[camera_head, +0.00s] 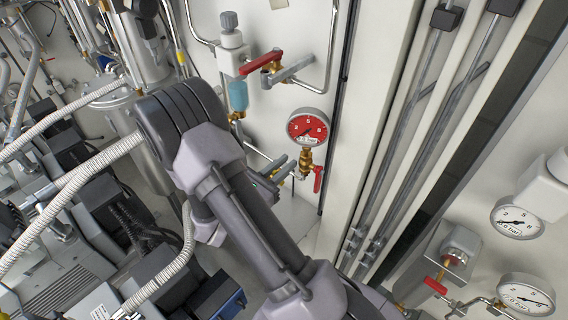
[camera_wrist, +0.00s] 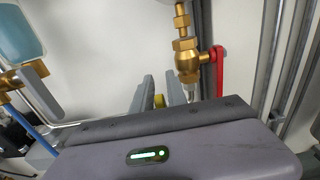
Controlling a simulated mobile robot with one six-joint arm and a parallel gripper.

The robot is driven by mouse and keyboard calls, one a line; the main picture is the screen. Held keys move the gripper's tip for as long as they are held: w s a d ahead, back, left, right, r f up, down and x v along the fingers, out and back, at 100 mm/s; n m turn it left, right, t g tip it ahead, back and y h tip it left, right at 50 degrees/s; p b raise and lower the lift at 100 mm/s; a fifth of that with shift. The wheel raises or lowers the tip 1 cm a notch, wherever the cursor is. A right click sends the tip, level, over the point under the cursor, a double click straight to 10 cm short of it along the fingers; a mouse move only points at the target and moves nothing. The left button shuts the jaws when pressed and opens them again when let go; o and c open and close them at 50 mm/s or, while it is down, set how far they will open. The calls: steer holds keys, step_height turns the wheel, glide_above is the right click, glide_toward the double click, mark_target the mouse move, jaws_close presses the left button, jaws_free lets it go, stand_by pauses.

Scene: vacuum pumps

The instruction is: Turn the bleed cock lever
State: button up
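A brass cock (camera_head: 306,160) hangs below a red-faced gauge (camera_head: 307,127), with a red lever (camera_head: 318,179) pointing down at its right. In the wrist view the brass cock (camera_wrist: 187,60) and its red lever (camera_wrist: 217,72) stand right of my fingers. My gripper (camera_wrist: 160,95) is open, its two grey fingers a little apart. A small yellow piece (camera_wrist: 159,101) shows between them; I cannot tell whether it is touched. In the head view my gripper (camera_head: 283,168) is just left of the cock, partly behind my arm. The red lever is outside the fingers.
Another red-handled valve (camera_head: 262,62) and a blue bowl (camera_head: 238,95) are on the wall above. Grey vertical pipes (camera_head: 425,130) stand to the right. Pale corrugated hoses (camera_head: 60,125) and pump equipment crowd the left. A red handle (camera_head: 436,286) is at lower right.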

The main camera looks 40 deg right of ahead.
steer(key=shift+a, duration=0.1)
steer(key=shift+c, duration=0.5)
jaws_close()
stand_by(0.8)
